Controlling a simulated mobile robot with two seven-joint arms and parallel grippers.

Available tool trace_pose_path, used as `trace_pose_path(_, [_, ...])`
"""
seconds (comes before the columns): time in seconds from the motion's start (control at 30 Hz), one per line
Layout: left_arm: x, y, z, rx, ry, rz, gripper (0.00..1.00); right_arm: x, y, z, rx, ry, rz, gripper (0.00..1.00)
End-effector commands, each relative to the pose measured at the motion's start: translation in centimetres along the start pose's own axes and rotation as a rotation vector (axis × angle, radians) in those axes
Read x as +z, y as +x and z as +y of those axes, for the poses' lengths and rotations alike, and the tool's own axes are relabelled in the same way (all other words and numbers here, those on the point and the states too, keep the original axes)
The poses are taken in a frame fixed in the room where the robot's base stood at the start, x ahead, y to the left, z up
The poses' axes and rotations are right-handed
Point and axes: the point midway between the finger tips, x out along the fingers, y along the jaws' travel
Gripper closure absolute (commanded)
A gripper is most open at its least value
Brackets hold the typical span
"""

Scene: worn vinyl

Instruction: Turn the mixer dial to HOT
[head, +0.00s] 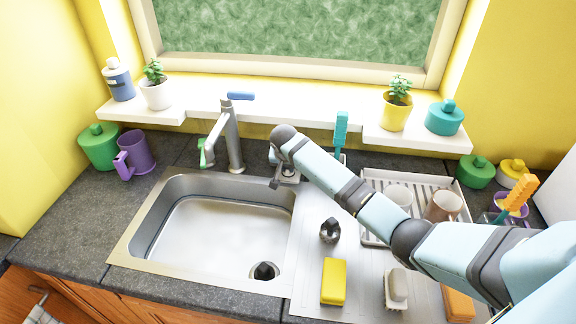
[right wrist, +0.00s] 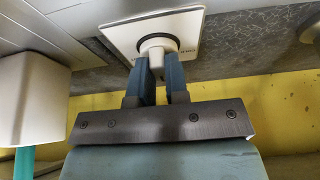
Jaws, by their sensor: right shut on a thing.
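The mixer dial (right wrist: 157,42) is a pale knob with a dark ring on a square white plate (right wrist: 120,38) in the right wrist view. My right gripper (right wrist: 158,58) is shut on the knob, one blue finger on each side. Small lettering on the plate is partly covered by the fingers and too small to read, so the dial's setting cannot be told. In the head view my right gripper (head: 284,168) is at the dial plate, right of the tap (head: 232,140), and my arm hides most of it. My left gripper is not in view.
The sink (head: 215,225) lies left of the dial. A dark knobbed item (head: 330,230), a yellow sponge (head: 334,282) and a pale brush (head: 396,288) stand on the drainer to the right. A dish rack (head: 375,183) with mugs sits under my arm. Potted plants line the sill.

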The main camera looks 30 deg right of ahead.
Motion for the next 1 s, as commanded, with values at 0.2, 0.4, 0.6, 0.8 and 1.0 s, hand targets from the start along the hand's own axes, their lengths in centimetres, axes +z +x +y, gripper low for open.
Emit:
trace_pose_path(0.2, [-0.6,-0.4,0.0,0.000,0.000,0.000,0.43,0.1,-0.1,-0.1,0.016,0.037,-0.003,1.00])
trace_pose_path(0.4, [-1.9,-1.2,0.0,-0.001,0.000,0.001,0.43,0.0,-0.3,-0.2,0.060,0.141,-0.005,1.00])
trace_pose_path(0.6, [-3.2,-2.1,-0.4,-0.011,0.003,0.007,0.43,0.1,-0.2,-0.3,0.127,0.301,-0.007,1.00])
trace_pose_path(0.8, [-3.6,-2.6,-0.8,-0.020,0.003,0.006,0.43,0.1,-0.1,-0.4,0.200,0.476,-0.006,1.00])
trace_pose_path(1.0, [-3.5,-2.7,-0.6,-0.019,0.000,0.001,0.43,0.1,0.2,-0.5,0.270,0.645,-0.005,1.00])
